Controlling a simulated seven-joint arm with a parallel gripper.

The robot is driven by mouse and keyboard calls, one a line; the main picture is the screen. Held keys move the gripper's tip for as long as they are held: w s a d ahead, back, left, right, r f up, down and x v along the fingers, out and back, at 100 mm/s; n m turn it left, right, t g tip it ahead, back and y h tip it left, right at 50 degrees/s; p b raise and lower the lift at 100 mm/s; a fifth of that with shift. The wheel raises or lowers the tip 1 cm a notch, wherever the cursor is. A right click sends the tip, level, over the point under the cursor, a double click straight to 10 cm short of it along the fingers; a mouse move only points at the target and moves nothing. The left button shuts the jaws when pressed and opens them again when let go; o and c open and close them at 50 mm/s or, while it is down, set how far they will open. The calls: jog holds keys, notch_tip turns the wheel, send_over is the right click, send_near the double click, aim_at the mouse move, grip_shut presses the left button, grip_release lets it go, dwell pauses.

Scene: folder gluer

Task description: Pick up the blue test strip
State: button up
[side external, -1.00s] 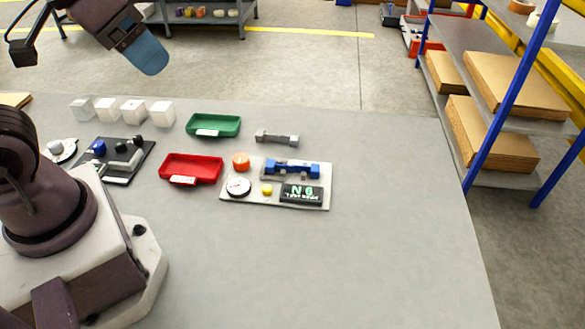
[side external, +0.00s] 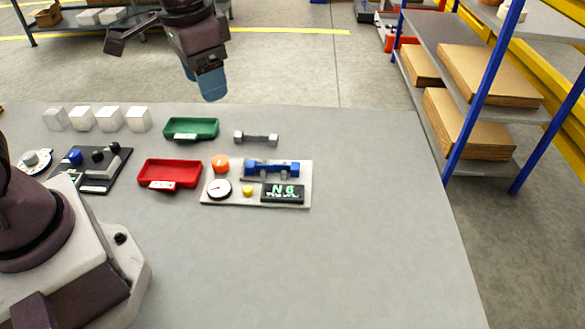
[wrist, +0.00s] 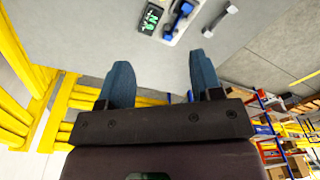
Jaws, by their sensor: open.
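The blue test strip (side external: 272,168) is a bar with wider ends. It lies on the pale fixture plate (side external: 226,198), behind the display that reads "NG". It also shows in the wrist view (wrist: 180,16), at the top. My gripper (side external: 212,92) is high up, beyond the bench's far edge in the side view, well apart from the strip. In the wrist view my gripper's blue fingers (wrist: 162,82) are wide apart with nothing between them.
A grey strip (side external: 256,138) of similar shape lies behind the plate. A green tray (side external: 191,129) and a red tray (side external: 170,172) stand to its left. Several white cubes (side external: 110,119) line the far left. The bench (side external: 370,220) is clear on the right.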

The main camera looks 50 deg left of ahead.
aim_at(286, 169)
jog(key=w+d+f+m+g, duration=0.1)
jog(key=w+d+f+m, duration=0.2)
jog(key=w+f+m, duration=0.85)
jog(key=w+f+n, duration=0.1)
jog(key=f, duration=0.4)
jog(key=w+f+n, duration=0.2)
jog(key=f, duration=0.3)
jog(key=w+f+n, duration=0.1)
jog(key=w+f, duration=0.1)
jog(key=f, duration=0.3)
jog(key=shift+w+a, duration=0.2)
jog(key=shift+a, duration=0.05)
jog(key=c, duration=1.1)
jog(key=shift+r, duration=0.1)
